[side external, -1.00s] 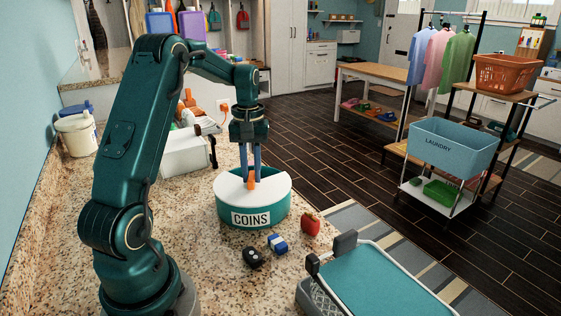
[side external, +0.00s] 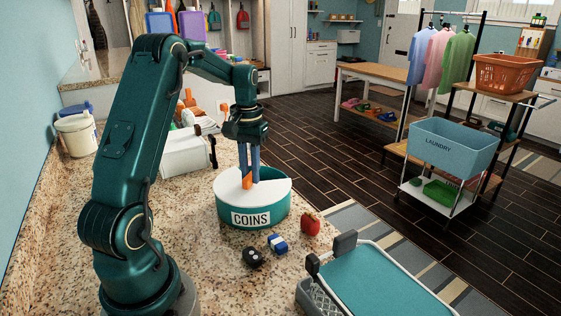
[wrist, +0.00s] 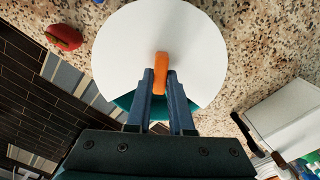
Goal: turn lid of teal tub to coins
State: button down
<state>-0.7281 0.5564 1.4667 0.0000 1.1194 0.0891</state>
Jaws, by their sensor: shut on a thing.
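The teal tub (side external: 242,211) stands on the speckled counter, with a "COINS" label (side external: 250,219) on its front wall. Its white lid (side external: 272,192) lies on top; the lid fills most of the wrist view's upper middle (wrist: 150,38). An orange knob (side external: 247,180) stands on the lid. My gripper (side external: 248,172) points down over the tub, its blue fingers shut on the knob, which also shows between the fingertips in the wrist view (wrist: 161,75). In the wrist view, a teal part of the tub shows past the lid's edge near my fingers.
A teal-topped item (side external: 385,284) stands at front right. A white box (side external: 184,152) is behind left.

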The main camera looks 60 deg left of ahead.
jog(key=m, duration=0.3)
jog(key=shift+a+m, duration=0.15)
jog(key=shift+m, duration=0.25)
jog(key=m, duration=0.3)
jog(key=shift+a+m, duration=0.15)
jog(key=shift+m, duration=0.15)
jog(key=m, duration=0.3)
jog(key=shift+a+m, duration=0.1)
jog(key=shift+m, duration=0.3)
jog(key=m, duration=0.4)
jog(key=shift+w+a+r, duration=0.1)
jog(key=shift+a, duration=0.05)
jog(key=m, duration=0.4)
jog(key=shift+w, duration=0.1)
jog(key=m, duration=0.4)
jog(key=shift+w+a+m, duration=0.1)
jog(key=shift+w+m, duration=0.05)
jog(key=shift+m, duration=0.15)
jog(key=m, duration=0.3)
jog(key=shift+w+m, duration=0.15)
jog(key=shift+m, duration=0.15)
jog(key=shift+w+m, duration=0.1)
jog(key=shift+m, duration=1.7)
